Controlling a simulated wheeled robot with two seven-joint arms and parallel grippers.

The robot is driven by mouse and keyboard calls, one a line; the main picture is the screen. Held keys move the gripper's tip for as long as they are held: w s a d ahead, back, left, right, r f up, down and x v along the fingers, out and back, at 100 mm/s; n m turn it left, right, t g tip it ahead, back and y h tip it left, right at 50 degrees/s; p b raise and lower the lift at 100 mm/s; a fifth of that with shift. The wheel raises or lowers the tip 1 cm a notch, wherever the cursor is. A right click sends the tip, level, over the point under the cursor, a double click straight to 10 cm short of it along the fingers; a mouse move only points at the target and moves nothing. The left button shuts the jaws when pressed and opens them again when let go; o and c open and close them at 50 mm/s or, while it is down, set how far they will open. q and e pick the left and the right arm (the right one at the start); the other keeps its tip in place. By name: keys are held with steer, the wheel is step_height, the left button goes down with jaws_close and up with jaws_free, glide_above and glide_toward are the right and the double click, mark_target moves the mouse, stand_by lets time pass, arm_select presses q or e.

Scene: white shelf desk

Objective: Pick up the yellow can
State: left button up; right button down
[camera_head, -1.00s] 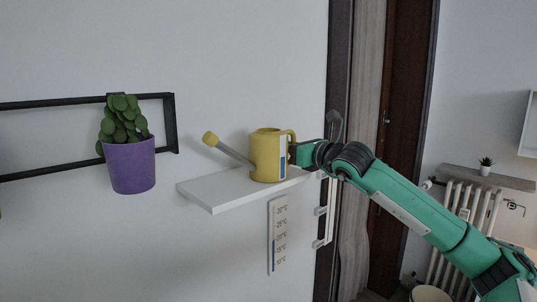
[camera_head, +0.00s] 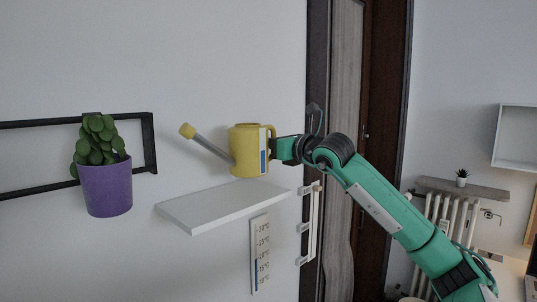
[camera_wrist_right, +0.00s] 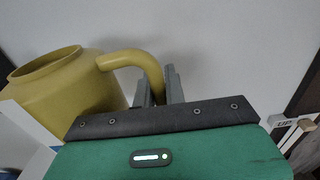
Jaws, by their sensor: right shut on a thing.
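The yellow can (camera_head: 246,150) is a watering can with a long grey spout and a yellow tip pointing up left in the head view. It hangs upright just above the white wall shelf (camera_head: 222,205), with a gap under it. My right gripper (camera_head: 274,148) comes from the right and is shut on the can's handle. In the right wrist view the can (camera_wrist_right: 62,88) is at the left, and its curved handle runs between the grey fingers (camera_wrist_right: 160,88). The fingertips are partly hidden by the handle and gripper body. My left gripper is not in view.
A thermometer strip (camera_head: 260,254) hangs below the shelf. The wall above the can is clear.

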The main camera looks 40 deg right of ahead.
step_height(320, 180, up, 14)
stand_by(0.9)
steer(key=shift+s, duration=0.1)
